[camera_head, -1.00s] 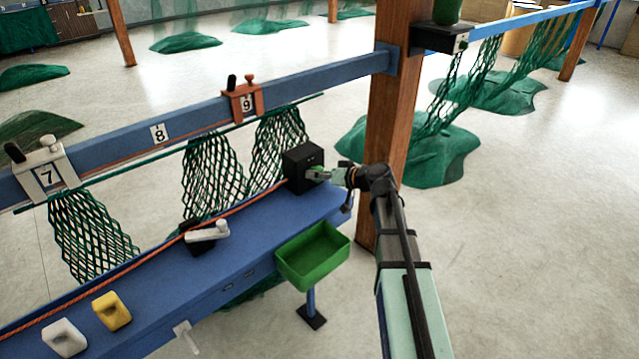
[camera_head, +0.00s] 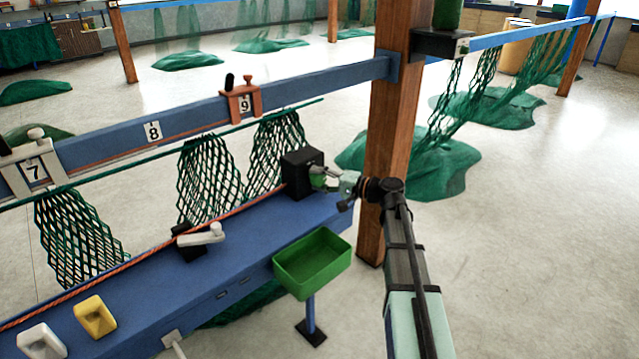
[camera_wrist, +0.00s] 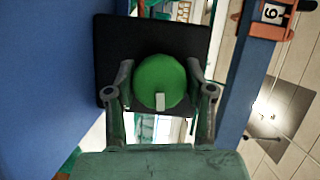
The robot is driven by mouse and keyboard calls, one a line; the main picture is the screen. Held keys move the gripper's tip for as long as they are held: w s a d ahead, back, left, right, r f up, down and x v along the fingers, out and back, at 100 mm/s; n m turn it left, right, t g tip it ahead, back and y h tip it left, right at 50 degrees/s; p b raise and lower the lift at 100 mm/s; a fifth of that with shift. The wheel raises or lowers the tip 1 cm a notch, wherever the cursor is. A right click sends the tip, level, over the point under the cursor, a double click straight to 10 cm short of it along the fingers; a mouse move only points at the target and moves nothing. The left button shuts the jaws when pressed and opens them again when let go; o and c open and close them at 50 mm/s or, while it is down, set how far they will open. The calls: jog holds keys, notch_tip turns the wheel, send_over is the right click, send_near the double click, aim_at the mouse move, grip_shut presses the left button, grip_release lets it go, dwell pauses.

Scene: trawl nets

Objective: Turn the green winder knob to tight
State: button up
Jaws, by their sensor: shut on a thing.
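The green winder knob (camera_wrist: 160,80) is round, with a short pale mark on its lower edge in the wrist view. It sits on the face of a black box (camera_wrist: 110,60). My gripper (camera_wrist: 160,90) has one finger on each side of the knob and is shut on it. In the head view my gripper (camera_head: 330,180) reaches from the right to the black box (camera_head: 297,172) at the right end of the blue bench. There the knob (camera_head: 318,177) is small and partly hidden by my gripper. I cannot read any tight marking.
A green tray (camera_head: 345,262) on a post stands in front of the bench (camera_head: 240,250). A wooden post (camera_head: 385,130) rises behind my arm. A white crank (camera_head: 203,235) and a yellow block (camera_head: 95,317) are on the bench. Green nets (camera_head: 210,180) hang behind it.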

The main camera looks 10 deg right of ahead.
jog(key=m+t+y+b, duration=0.1)
jog(key=m, duration=0.3)
jog(key=shift+m+t+y, duration=0.3)
jog(key=shift+m+t, duration=0.5)
jog(key=shift+m, duration=1)
jog(key=o, duration=1.1)
jog(key=shift+o, duration=0.2)
jog(key=v, duration=1.2)
jog(key=shift+w, duration=0.1)
